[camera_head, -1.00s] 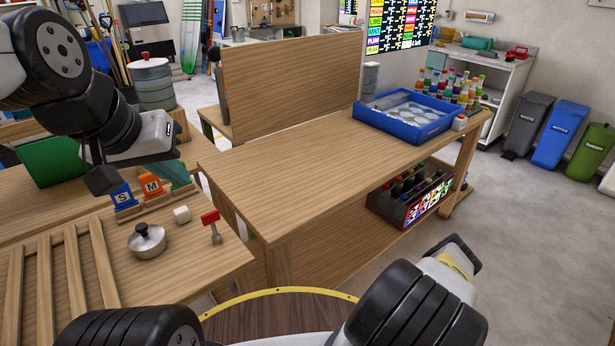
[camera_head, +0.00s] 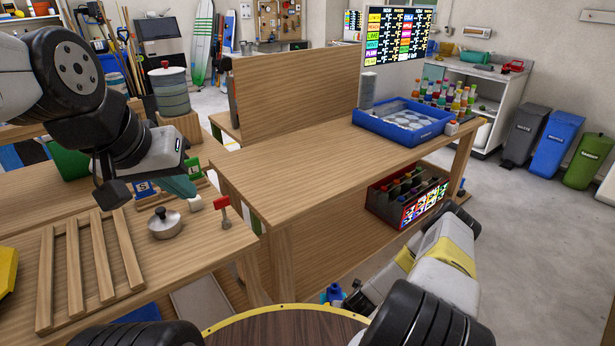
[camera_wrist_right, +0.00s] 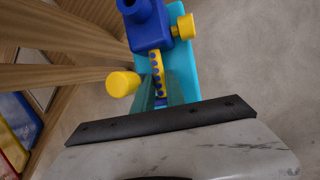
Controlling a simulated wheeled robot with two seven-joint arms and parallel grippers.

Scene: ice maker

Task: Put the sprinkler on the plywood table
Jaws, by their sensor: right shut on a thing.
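The sprinkler (camera_wrist_right: 155,35) shows in the right wrist view as a dark blue body with yellow knobs and a teal base. My right gripper (camera_wrist_right: 163,112) is shut on it. In the head view the sprinkler (camera_head: 335,292) is a small blue shape low beside the front of the long wooden table (camera_head: 300,175), below its top. My right gripper is mostly hidden there behind my own arm. The table top has a wide bare stretch. My left gripper (camera_head: 112,192) hangs over the left wooden table; its jaw opening cannot be made out.
A blue tray (camera_head: 360,118) with round pale items sits at the long table's far right end. A crate of bottles (camera_head: 375,205) is on its lower shelf. An upright board (camera_head: 290,85) stands behind. A lidded pot (camera_head: 164,224) and wooden slats (camera_head: 70,265) lie on the left table.

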